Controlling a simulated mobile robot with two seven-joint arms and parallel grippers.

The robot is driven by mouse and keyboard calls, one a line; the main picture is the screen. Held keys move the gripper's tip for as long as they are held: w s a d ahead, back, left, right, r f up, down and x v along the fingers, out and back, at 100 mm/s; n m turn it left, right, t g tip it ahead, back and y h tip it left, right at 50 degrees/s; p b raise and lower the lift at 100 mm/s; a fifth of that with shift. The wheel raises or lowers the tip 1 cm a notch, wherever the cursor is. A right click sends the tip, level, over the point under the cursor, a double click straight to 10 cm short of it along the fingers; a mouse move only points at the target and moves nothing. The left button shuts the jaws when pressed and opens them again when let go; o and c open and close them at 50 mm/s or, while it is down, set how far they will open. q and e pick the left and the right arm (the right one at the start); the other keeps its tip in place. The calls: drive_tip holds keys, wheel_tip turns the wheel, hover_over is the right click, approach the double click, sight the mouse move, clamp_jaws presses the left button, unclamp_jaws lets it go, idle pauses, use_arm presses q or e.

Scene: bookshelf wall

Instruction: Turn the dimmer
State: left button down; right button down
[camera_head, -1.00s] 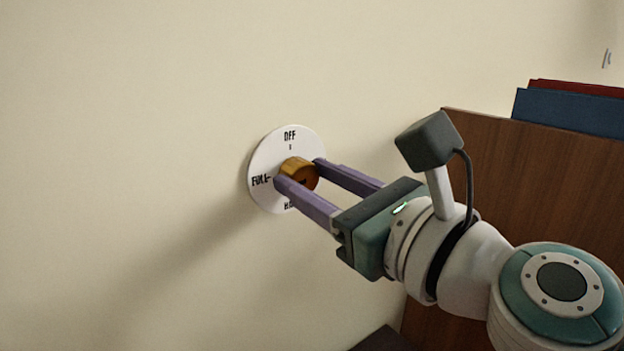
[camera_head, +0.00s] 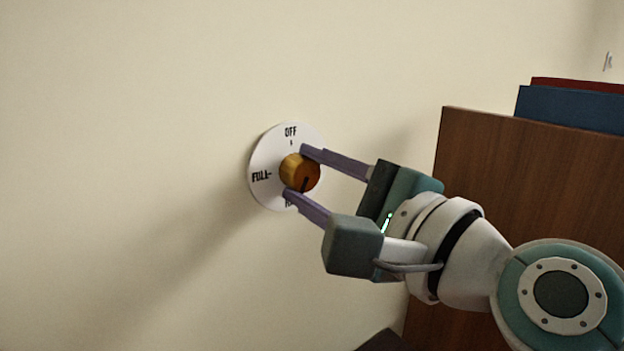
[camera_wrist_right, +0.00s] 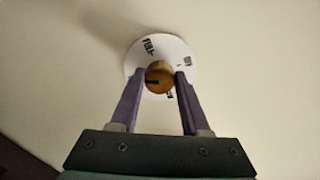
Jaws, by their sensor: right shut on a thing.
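The dimmer is a round white dial plate (camera_head: 268,150) on the cream wall with an orange-brown knob (camera_head: 300,172) at its centre. The plate reads OFF at the top and FULL at the left; a lower label is partly hidden by a finger. A dark pointer line on the knob slants down toward the lower label. My right gripper (camera_head: 296,171) is shut on the knob, one purple finger above and one below. In the right wrist view the gripper (camera_wrist_right: 160,72) has its fingers on both sides of the knob (camera_wrist_right: 160,70). My left gripper is out of view.
A brown wooden panel (camera_head: 530,190) stands to the right, behind my right arm, with blue (camera_head: 570,110) and red (camera_head: 580,84) flat items along its top. The wall left of the dial is bare and clear.

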drive_tip(key=n, duration=0.5)
drive_tip(key=shift+f+n, duration=0.1)
drive_tip(key=shift+n, duration=0.2)
drive_tip(key=n, duration=0.5)
drive_tip(key=shift+n, duration=0.3)
drive_tip(key=n, duration=0.6)
drive_tip(key=shift+d+f+p, duration=0.1)
drive_tip(key=shift+p, duration=0.2)
drive_tip(key=n, duration=0.4)
drive_tip(key=shift+p, duration=0.3)
drive_tip(key=shift+n, duration=0.9)
drive_tip(key=shift+w, duration=0.1)
drive_tip(key=shift+c, duration=1.9)
unclamp_jaws()
drive_tip(key=shift+f, duration=0.1)
